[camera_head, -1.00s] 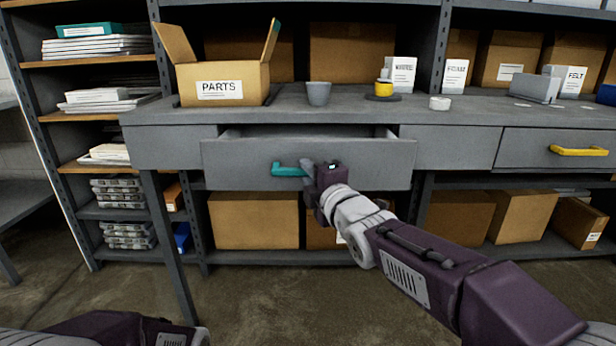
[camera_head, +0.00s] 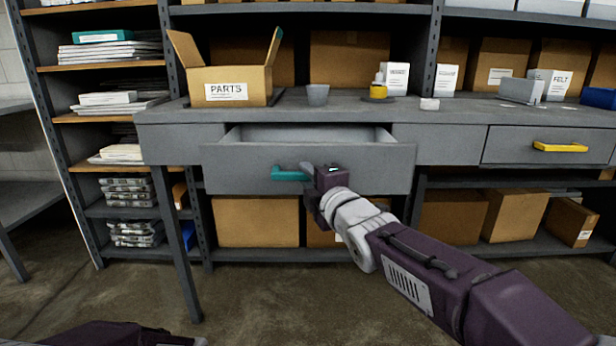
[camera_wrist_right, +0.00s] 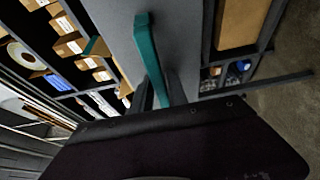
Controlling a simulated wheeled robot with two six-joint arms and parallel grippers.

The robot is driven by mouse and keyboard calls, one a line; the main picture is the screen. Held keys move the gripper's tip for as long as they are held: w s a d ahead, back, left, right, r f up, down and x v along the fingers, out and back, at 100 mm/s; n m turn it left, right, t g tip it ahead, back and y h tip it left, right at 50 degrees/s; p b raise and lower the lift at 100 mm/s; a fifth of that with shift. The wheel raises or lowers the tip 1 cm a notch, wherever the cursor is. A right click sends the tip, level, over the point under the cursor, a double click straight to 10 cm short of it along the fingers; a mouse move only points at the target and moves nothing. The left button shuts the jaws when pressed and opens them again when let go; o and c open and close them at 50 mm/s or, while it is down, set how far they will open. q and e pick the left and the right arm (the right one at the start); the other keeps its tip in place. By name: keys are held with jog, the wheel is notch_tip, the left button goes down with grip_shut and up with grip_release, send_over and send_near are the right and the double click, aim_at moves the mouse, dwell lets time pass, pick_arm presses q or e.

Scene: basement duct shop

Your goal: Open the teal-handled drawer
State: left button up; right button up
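The grey drawer (camera_head: 240,172) with the teal handle (camera_head: 288,175) stands partly pulled out of the grey workbench. Its open top shows an interior that looks empty, though the front part is hidden. My right gripper (camera_head: 307,172) is at the right end of the handle in the head view. In the right wrist view, the dark fingers (camera_wrist_right: 160,92) lie on either side of the teal handle (camera_wrist_right: 148,50) and appear shut on it. My left gripper is out of view; only part of my left arm shows at the bottom left.
A drawer with a yellow handle (camera_head: 560,147) is shut at the right. On the bench (camera_head: 440,112) stand an open PARTS box (camera_head: 226,88), a grey cup (camera_head: 318,95) and a yellow item (camera_head: 378,92). Cardboard boxes (camera_head: 256,221) sit below. The floor in front is clear.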

jog(key=shift+o, duration=0.9)
jog(key=p+v, duration=0.2)
jog(key=v, duration=0.7)
